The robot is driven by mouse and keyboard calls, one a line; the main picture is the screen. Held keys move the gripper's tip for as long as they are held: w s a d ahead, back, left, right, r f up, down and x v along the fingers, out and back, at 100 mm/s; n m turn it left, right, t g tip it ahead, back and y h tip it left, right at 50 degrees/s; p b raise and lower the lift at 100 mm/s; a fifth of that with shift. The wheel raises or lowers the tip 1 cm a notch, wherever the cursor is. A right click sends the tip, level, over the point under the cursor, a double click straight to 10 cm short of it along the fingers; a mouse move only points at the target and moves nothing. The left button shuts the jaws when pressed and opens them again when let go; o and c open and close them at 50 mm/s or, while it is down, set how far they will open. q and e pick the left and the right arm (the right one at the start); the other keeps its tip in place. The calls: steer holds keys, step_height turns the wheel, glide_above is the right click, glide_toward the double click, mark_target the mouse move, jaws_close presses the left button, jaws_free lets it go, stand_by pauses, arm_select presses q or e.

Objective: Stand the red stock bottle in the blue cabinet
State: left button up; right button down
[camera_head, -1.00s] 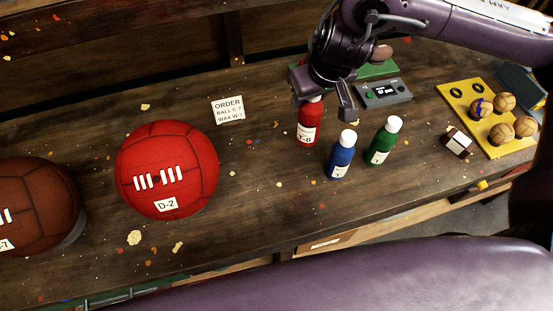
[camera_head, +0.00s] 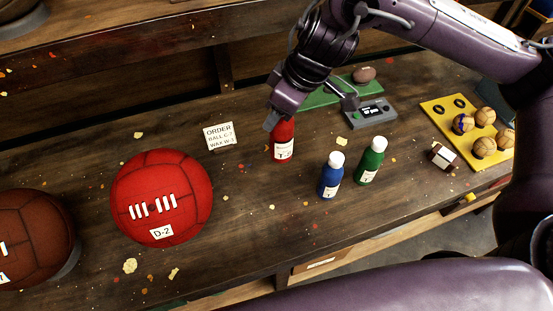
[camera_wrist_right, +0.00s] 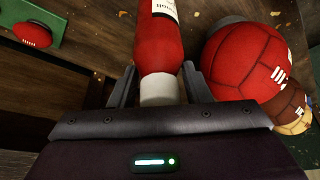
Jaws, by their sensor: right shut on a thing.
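The red stock bottle (camera_head: 283,147), with a white label, hangs under my right gripper (camera_head: 281,119) in the head view, upright or nearly so. My right gripper is shut on its top; in the wrist view the white cap and red body (camera_wrist_right: 160,55) lie between the two fingers. In the head view the cap is hidden by the gripper. I cannot tell clearly whether the bottle's base is off the bench. The blue cabinet is not in view. My left gripper is not in view.
On the bench (camera_head: 240,215), blue (camera_head: 330,178) and green (camera_head: 370,163) bottles stand right of the red one. A red ball D-2 (camera_head: 160,190), a brown ball (camera_head: 30,235) and an order card (camera_head: 219,136) are left. A grey device (camera_head: 370,112) and yellow ball tray (camera_head: 440,112) are right.

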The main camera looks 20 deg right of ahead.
mark_target(279, 154)
step_height(279, 154, down, 14)
stand_by(0.5)
steer(key=c, duration=0.7)
jaws_free()
steer(key=shift+f, duration=0.15)
steer(key=shift+c, duration=0.2)
